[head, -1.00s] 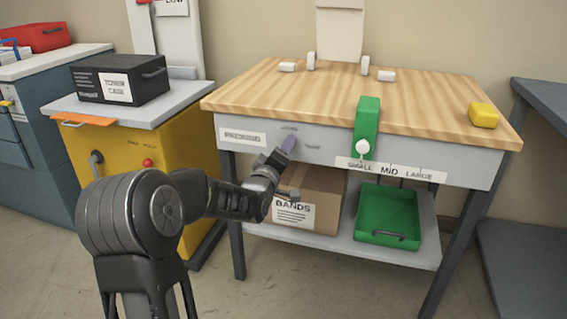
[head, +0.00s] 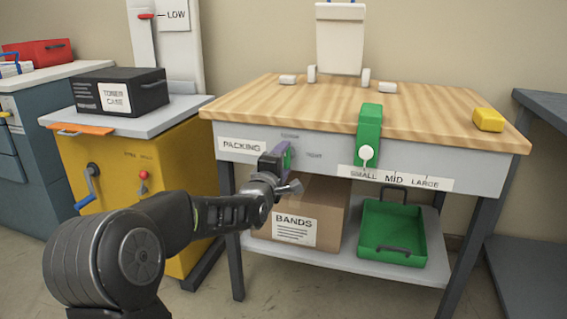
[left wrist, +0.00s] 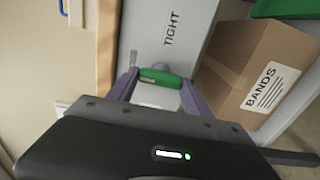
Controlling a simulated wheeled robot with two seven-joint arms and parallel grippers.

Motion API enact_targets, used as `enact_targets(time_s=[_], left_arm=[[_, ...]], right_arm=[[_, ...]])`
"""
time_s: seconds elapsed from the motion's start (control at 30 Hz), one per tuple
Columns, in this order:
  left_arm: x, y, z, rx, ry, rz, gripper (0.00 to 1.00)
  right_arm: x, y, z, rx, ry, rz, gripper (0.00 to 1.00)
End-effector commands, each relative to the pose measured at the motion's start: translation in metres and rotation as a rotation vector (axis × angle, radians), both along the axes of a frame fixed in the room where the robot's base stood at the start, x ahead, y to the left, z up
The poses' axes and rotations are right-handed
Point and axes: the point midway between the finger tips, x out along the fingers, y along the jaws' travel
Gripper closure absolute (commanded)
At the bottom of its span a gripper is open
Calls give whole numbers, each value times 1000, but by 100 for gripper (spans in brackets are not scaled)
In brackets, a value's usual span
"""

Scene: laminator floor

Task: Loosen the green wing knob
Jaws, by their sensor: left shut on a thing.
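The green wing knob (left wrist: 160,77) sits on the grey front panel of the packing table, beside a "TIGHT" marking in the left wrist view. My left gripper (left wrist: 158,88) has its two purple fingers at the knob's two ends and is shut on it. My right gripper is in neither view.
A green slider block (head: 370,122) hangs over the table edge above a "SMALL MID LARGE" label. Below, a shelf holds a "BANDS" carton (head: 314,196) and a green tray (head: 392,254). A yellow cabinet (head: 140,170) with a crank stands at left.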

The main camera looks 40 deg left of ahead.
Motion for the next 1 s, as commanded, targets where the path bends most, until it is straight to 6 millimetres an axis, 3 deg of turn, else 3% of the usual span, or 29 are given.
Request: enact_targets(time_s=[0.23, 0.27, 0.5, 0.83, 1.0], left_arm=[[0, 0, -1, -6, 0, 1, 82], [0, 0, -1, -6, 0, 1, 40], [0, 0, -1, -3, 0, 1, 21], [-3, -1, 1, -2, -1, 1, 20], [-19, -6, 2, -2, -1, 2, 20]], right_arm=[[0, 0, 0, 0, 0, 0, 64], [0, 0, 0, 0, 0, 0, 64], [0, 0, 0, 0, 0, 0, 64], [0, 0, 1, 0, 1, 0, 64], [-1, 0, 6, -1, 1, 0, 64]])
